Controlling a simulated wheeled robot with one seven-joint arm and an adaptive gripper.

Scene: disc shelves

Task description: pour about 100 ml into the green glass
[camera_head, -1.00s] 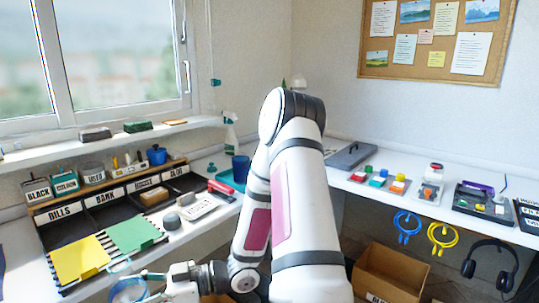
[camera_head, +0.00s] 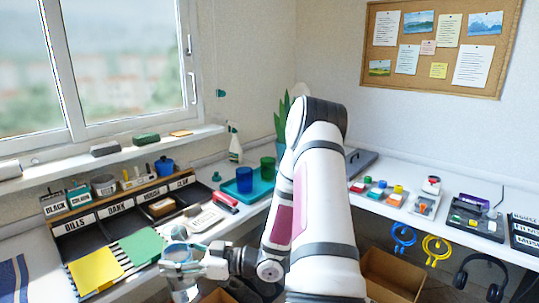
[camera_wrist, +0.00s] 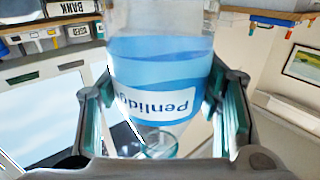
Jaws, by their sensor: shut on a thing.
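The green glass (camera_head: 267,168) stands upright on a teal tray (camera_head: 262,191) at the back of the left counter, just left of my arm. A blue glass (camera_head: 244,180) stands beside it on the same tray. My gripper (camera_head: 183,268) is low in the head view, in front of the counter and well apart from the green glass. It is shut on a clear bottle (camera_wrist: 160,72) with blue contents or print and a white label, which reads upside down in the wrist view. The jaws (camera_wrist: 163,108) sit on either side of it there. The liquid level is unclear.
A bills organizer (camera_head: 120,215) with yellow and green folders lies left on the counter. A calculator (camera_head: 204,219) and a red stapler (camera_head: 225,200) lie before the tray. A spray bottle (camera_head: 234,145) and a plant (camera_head: 283,118) stand behind it.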

